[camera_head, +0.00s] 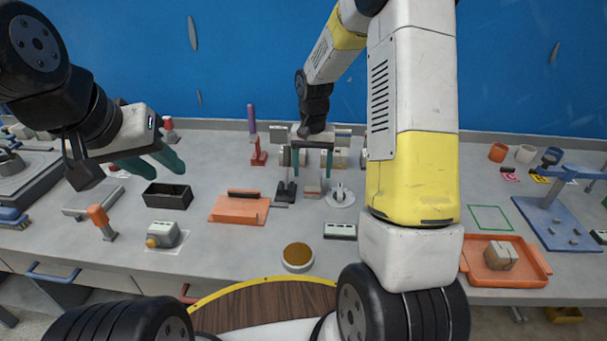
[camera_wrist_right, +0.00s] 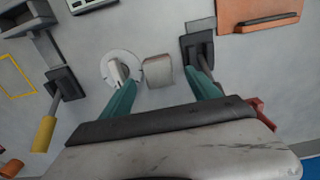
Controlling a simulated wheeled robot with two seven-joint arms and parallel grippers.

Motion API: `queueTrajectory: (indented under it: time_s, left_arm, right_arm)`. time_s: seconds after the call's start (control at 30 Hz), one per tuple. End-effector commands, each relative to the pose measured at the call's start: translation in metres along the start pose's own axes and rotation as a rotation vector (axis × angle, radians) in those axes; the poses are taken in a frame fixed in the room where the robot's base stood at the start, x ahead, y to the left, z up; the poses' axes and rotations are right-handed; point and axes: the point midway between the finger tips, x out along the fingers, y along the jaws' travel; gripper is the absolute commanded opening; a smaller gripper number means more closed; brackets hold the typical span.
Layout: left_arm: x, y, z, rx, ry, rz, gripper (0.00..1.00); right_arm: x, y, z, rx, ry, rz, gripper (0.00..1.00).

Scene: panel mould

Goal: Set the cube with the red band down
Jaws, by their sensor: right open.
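A small pale block (camera_head: 312,191) with a faint reddish edge stands on the table below my right gripper; I take it for the cube with the red band, though the band is not clear. In the right wrist view the pale block (camera_wrist_right: 157,71) lies just beyond and between the fingertips, apart from both. My right gripper (camera_head: 313,172) is open and empty, its green fingers pointing down. It also shows in the right wrist view (camera_wrist_right: 160,88). My left gripper (camera_head: 160,172) hangs over the left of the table, its green fingers apart with nothing seen between them.
A white round fixture (camera_head: 340,198) and a dark-based upright tool (camera_head: 286,190) flank the block closely. An orange plate (camera_head: 238,210) and a black bin (camera_head: 167,196) stand left. A green outlined square (camera_head: 491,218) is bare; an orange tray (camera_head: 525,277) holds a beige object.

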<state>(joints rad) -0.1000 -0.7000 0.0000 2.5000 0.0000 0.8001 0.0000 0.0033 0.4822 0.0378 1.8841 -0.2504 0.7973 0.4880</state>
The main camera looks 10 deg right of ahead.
Motion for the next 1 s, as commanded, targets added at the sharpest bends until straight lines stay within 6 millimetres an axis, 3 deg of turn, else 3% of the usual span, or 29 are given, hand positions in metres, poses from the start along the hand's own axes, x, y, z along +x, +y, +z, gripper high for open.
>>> queueTrajectory:
  time_s: [0.33, 0.67, 1.0]
  left_arm:
    - [0.0, 0.0, 0.0, 0.0, 0.0, 0.0, 0.36]
    - [0.0, 0.0, 0.0, 0.0, 0.0, 0.0, 0.36]
    - [0.0, 0.0, 0.0, 0.0, 0.0, 0.0, 0.36]
  right_arm:
    - [0.048, 0.003, -0.004, 0.0, -0.003, 0.0, 0.71]
    - [0.054, 0.003, -0.004, 0.0, 0.001, -0.001, 0.71]
    - [0.054, 0.003, -0.004, 0.0, 0.001, -0.001, 0.04]
